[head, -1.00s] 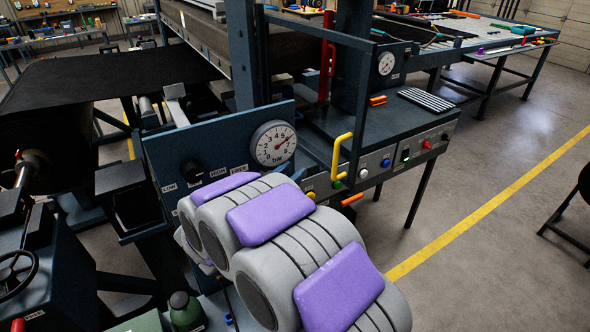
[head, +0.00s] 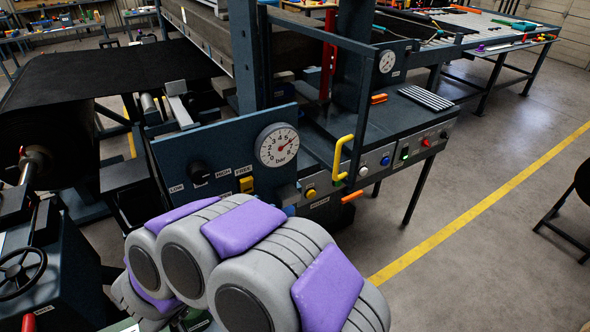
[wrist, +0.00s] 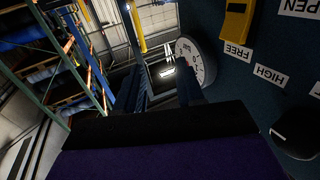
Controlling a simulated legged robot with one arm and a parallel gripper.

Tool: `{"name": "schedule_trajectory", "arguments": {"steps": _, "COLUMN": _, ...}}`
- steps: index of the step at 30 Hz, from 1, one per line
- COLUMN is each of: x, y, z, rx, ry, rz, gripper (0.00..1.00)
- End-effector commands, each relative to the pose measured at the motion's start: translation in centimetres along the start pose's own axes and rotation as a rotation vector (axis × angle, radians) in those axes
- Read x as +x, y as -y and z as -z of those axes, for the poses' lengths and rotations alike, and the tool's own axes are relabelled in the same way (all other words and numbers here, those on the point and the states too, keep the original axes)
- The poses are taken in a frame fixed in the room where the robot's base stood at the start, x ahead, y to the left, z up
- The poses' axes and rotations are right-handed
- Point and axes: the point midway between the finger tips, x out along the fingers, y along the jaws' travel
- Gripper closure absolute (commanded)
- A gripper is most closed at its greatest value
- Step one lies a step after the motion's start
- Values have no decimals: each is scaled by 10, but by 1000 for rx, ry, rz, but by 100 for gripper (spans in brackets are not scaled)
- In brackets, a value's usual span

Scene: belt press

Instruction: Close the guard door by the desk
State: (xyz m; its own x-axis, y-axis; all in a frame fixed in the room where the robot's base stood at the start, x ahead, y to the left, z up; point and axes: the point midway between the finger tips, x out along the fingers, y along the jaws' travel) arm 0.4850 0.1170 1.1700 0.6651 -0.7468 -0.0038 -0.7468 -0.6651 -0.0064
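The guard door (head: 318,30) is a dark blue open frame with a yellow handle (head: 342,157) low on its near upright. In the head view it stands out from the dark post of the press, at an angle over the control panel's left end. The yellow handle also seems to show at the top of the wrist view (wrist: 137,25). My gripper (wrist: 160,88) shows in the wrist view as two dark fingers spread apart with nothing between them. In the head view my grey and purple arm hides the gripper, near the gauge panel and left of the handle.
A blue panel with a gauge (head: 277,145), a black knob (head: 200,172) and a yellow switch (head: 246,184) stands close to my arm. Buttons line the control panel (head: 385,160). A desk (head: 500,45) stands at the back right.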

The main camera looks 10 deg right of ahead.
Motion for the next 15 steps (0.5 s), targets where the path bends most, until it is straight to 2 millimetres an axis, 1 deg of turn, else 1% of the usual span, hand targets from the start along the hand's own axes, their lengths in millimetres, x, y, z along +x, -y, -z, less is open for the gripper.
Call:
{"name": "schedule_trajectory", "arguments": {"steps": 4, "x": -2, "y": -2, "z": 0, "rx": 1, "ry": 3, "rz": -1, "gripper": 62}}
{"name": "schedule_trajectory", "arguments": {"steps": 10, "x": -4, "y": 1, "z": 0, "rx": -1, "ry": 0, "rz": -1, "gripper": 62}}
{"name": "schedule_trajectory", "arguments": {"steps": 13, "x": -5, "y": 2, "z": 1, "rx": -2, "ry": -1, "rz": -3, "gripper": 71}}
{"name": "schedule_trajectory", "arguments": {"steps": 15, "x": -2, "y": 2, "z": 6, "rx": -3, "ry": -2, "rz": -13, "gripper": 78}}
